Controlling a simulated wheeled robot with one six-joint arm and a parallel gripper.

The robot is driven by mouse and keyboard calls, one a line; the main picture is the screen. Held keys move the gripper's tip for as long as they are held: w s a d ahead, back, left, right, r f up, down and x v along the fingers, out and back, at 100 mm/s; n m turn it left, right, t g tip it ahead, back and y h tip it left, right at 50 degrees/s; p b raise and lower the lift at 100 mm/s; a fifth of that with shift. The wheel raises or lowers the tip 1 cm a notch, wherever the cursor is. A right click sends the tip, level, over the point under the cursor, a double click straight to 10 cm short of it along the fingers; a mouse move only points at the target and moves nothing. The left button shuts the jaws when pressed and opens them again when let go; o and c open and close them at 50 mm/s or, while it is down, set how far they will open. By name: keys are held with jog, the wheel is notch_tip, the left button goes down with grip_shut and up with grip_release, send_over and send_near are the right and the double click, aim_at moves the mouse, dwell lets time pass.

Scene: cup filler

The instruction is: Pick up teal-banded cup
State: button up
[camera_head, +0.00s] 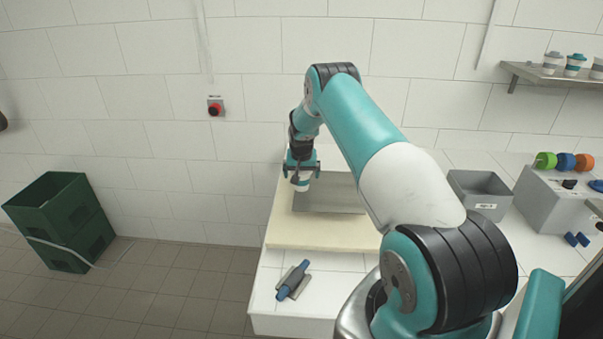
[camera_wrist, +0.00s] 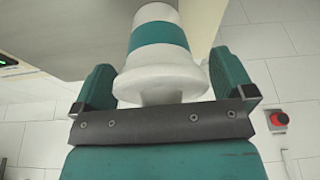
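The teal-banded cup (camera_wrist: 160,45) is white with a wide teal band and a wider white lid part. It fills the space between the two fingers of my gripper (camera_wrist: 165,88) in the wrist view, and both fingers lie against the sides of the lid part. In the head view the cup (camera_head: 302,184) shows small below my gripper (camera_head: 301,168), at the left end of a grey tray (camera_head: 335,198). I cannot tell whether its base touches the tray.
The tray lies on a cream board (camera_head: 310,233) on the white counter. A blue-handled tool (camera_head: 293,281) lies in front. A grey bin (camera_head: 480,194) and a grey box with coloured knobs (camera_head: 553,205) stand right. Several cups are on the wall shelf (camera_head: 548,76). A green crate (camera_head: 62,220) is on the floor.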

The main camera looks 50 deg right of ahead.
jog(key=shift+r, duration=0.1)
jog(key=b+v, duration=0.6)
jog(key=v, duration=1.1)
jog(key=shift+a+r, duration=0.1)
jog(key=shift+g+y, duration=0.5)
jog(key=shift+g, duration=0.1)
jog(key=w+d+f+b, duration=0.1)
jog(key=f+b, duration=0.1)
jog(key=f, duration=0.1)
jog(key=w+d+f+b, duration=0.1)
jog(key=f, duration=0.3)
jog(key=w+d+f+b, duration=0.1)
jog(key=d+f+b, duration=0.1)
jog(key=f, duration=0.1)
jog(key=shift+f+b, duration=0.35)
jog(key=shift+w+a+f+p, duration=0.15)
jog(key=shift+f+p, duration=0.55)
jog(key=shift+f, duration=0.65)
jog(key=shift+w+f+p, duration=0.1)
jog(key=shift+f+p, duration=0.55)
jog(key=shift+f, duration=0.7)
jog(key=c, duration=0.9)
